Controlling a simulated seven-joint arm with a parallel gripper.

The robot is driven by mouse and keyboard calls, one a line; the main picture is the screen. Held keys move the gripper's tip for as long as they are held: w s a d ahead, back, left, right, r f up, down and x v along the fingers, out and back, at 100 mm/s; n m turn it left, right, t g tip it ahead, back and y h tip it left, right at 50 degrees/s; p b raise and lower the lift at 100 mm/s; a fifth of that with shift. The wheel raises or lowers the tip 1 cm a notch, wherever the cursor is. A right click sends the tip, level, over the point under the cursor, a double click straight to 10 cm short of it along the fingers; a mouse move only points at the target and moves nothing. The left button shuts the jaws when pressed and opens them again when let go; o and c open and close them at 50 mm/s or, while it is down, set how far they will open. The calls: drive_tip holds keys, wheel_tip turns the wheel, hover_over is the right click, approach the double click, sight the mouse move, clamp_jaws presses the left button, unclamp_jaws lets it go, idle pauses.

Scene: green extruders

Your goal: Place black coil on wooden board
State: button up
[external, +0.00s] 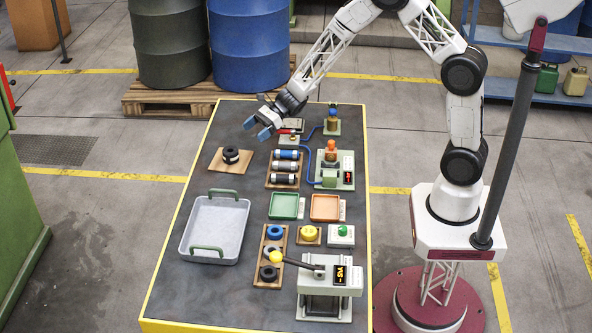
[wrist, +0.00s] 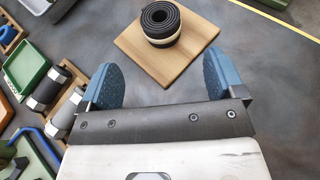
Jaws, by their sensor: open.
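A black coil (external: 231,153) with a pale band around its lower part sits upright on a square wooden board (external: 243,168) at the table's left side. In the wrist view the coil (wrist: 165,20) stands near the middle of the board (wrist: 182,66), at the top of the picture. My gripper (external: 256,129) is open and empty above the table, behind and to the right of the coil. In the wrist view its two blue fingers (wrist: 160,78) are wide apart, with nothing between them, and the coil is beyond the fingertips, not touched.
A rack of cylinders (external: 285,168) stands right of the board. A grey tray with green handles (external: 216,228) is in front. Green (external: 284,206) and orange (external: 325,207) trays and a wooden holder with rings (external: 270,258) lie farther forward. The table around the board is clear.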

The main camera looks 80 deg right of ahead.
idle(0.4)
drive_tip(key=s+a+r+n+g+h, duration=0.1)
drive_tip(key=s+a+r+n+g, duration=0.3)
drive_tip(key=s+a+r+n, duration=0.5)
drive_tip(key=s+a+r+n+g, duration=0.3)
drive_tip(key=s+a+r+n, duration=0.25)
drive_tip(key=s+r, duration=0.35)
drive_tip(key=s+r+n+h, duration=0.3)
drive_tip(key=s+n, duration=0.3)
drive_tip(key=s, duration=0.7)
drive_tip(key=s+r+n+h, duration=0.3)
drive_tip(key=s+n+h, duration=0.2)
drive_tip(key=s, duration=0.9)
drive_tip(key=shift+s+d+r+n+g, duration=0.2)
drive_tip(key=shift+s+n+g, duration=0.1)
drive_tip(key=shift+n, duration=0.65)
